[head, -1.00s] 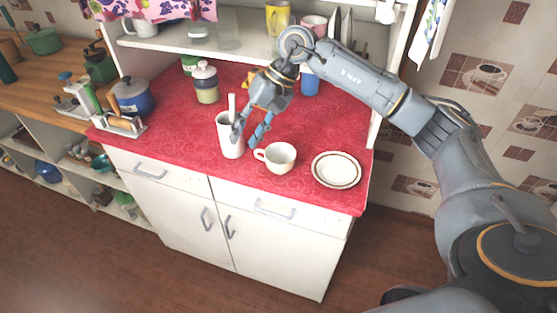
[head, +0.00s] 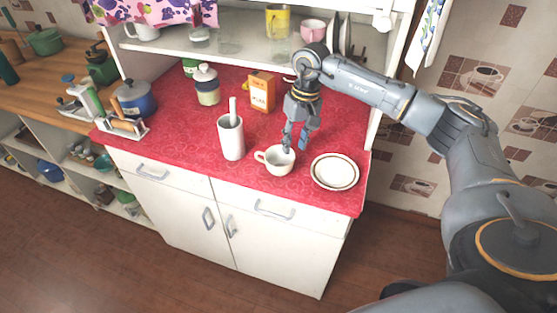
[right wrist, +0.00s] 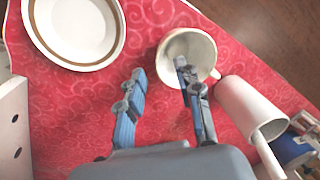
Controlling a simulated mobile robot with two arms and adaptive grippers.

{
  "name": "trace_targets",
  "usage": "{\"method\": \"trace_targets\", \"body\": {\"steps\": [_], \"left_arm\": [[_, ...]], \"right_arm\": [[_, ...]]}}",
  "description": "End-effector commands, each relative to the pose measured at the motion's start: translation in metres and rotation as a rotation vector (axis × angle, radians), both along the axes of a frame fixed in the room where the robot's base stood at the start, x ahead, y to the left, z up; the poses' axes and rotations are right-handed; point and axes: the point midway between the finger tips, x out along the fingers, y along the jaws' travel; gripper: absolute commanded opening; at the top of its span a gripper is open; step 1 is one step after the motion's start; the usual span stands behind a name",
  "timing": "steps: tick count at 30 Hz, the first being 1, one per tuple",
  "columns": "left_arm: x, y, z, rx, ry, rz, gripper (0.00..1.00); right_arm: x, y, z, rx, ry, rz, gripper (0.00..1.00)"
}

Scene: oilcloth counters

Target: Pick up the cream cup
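The cream cup (head: 276,165) stands upright near the front of the red counter, its handle pointing left. My right gripper (head: 295,146) points down at the right side of the cup. In the right wrist view the gripper (right wrist: 158,76) is open. One finger is over or inside the mouth of the cup (right wrist: 203,48), and the other is outside it, on the plate side. I cannot tell whether either finger touches the cup. My left gripper is not in view.
A white plate with a brown ring (head: 335,171) lies right of the cup. A tall white holder with a utensil (head: 231,138) stands close on its left. An orange box (head: 262,91) and a lidded jar (head: 207,85) stand behind. The counter's front edge is near.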

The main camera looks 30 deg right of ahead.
Motion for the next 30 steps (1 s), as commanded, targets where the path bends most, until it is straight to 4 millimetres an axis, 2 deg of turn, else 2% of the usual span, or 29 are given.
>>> {"method": "trace_targets", "body": {"steps": [4, 9, 17, 23, 30], "left_arm": [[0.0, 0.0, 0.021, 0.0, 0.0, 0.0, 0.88], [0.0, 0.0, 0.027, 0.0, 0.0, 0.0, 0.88], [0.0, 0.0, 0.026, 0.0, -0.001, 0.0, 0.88], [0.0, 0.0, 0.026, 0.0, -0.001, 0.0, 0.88], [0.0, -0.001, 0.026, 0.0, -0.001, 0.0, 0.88]], "right_arm": [[0.004, 0.002, -0.018, 0.0, 0.007, -0.001, 0.35], [0.005, 0.004, -0.041, 0.0, 0.004, 0.001, 0.35], [0.006, 0.004, -0.046, 0.0, 0.001, 0.0, 0.35], [0.006, 0.004, -0.046, 0.0, 0.001, 0.0, 0.0], [0.006, 0.004, -0.045, 0.0, 0.001, 0.0, 0.0]]}}
